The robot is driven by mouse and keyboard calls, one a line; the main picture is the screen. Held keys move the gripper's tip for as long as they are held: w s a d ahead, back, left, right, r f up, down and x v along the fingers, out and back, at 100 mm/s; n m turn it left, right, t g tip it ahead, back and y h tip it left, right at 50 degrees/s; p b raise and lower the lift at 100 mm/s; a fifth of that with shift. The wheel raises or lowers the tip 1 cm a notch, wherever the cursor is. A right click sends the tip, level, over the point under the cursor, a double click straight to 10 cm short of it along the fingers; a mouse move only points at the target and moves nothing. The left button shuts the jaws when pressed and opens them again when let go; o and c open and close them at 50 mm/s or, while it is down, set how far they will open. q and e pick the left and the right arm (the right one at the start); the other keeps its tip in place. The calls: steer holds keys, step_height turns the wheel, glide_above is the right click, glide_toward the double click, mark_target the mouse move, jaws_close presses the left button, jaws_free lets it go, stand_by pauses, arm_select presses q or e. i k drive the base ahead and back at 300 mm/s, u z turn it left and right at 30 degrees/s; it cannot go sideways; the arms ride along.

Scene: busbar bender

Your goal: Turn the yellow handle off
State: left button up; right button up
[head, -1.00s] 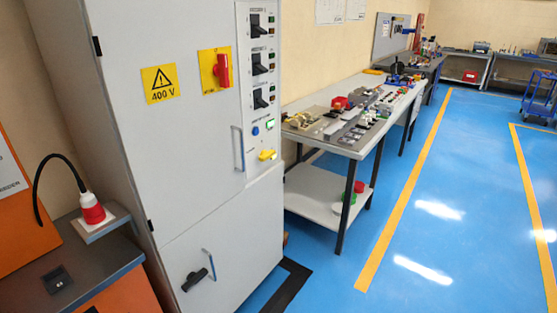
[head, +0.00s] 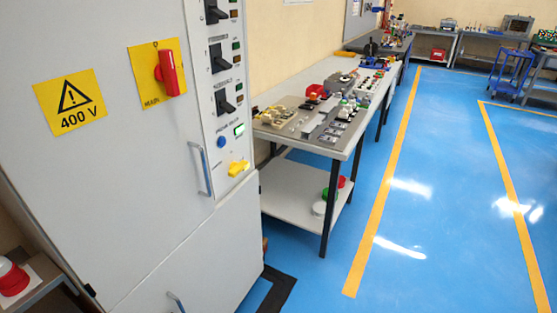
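The yellow handle (head: 238,168) sits low on the control strip of the grey cabinet (head: 90,190), at the cabinet's right side. It lies roughly sideways with a slight tilt. A green-lit indicator (head: 240,130) and a blue button (head: 221,142) are just above it. A red handle (head: 170,73) on a yellow plate marked MAIN is upright, up and to the left. Neither of my grippers shows in the head view.
A workbench (head: 345,148) with several parts stands right of the cabinet. Several black switches (head: 222,103) line the strip above the yellow handle. A vertical door pull (head: 199,165) is left of it. Blue floor (head: 450,200) is open at the right.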

mark_target(236, 168)
steer(key=u, duration=0.2)
steer(key=i, duration=0.8)
steer(key=u, duration=0.55)
